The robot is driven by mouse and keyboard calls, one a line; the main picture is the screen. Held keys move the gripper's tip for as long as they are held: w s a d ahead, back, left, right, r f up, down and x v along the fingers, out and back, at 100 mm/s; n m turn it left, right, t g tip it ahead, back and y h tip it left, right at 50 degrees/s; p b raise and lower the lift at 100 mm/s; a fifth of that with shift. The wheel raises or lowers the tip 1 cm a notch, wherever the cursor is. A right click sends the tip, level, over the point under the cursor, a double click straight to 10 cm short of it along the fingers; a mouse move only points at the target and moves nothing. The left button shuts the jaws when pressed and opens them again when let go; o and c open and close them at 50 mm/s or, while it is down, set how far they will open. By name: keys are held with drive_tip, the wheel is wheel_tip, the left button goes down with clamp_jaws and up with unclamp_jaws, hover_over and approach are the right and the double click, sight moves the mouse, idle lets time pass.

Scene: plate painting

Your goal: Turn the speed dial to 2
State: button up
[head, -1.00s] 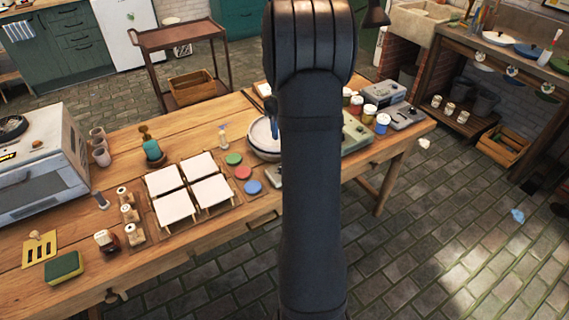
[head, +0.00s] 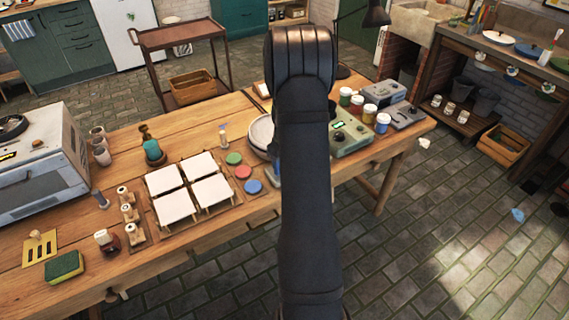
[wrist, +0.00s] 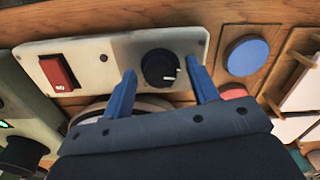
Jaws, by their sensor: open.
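The black speed dial (wrist: 158,68) sits on a pale metal panel (wrist: 120,62) in the wrist view. A white mark on the dial points to the right in the picture. No readable numbers show around it. My gripper (wrist: 161,76) is open, with one blue finger on either side of the dial. The fingertips appear level with the dial's sides; I cannot tell whether they touch it. In the head view my arm hides the dial and most of the panel.
A red rocker switch (wrist: 58,72) is on the same panel. A blue disc (wrist: 247,55) lies beside it. A green device (head: 350,135) and paint jars (head: 369,112) stand to the right on the table. White tiles (head: 187,185) lie to the left.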

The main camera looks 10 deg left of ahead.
drive_tip(key=c, duration=1)
drive_tip(key=shift+m, duration=0.4)
drive_tip(key=m, duration=0.4)
drive_tip(key=shift+m, duration=0.4)
drive_tip(key=m, duration=0.6)
drive_tip(key=o, duration=1)
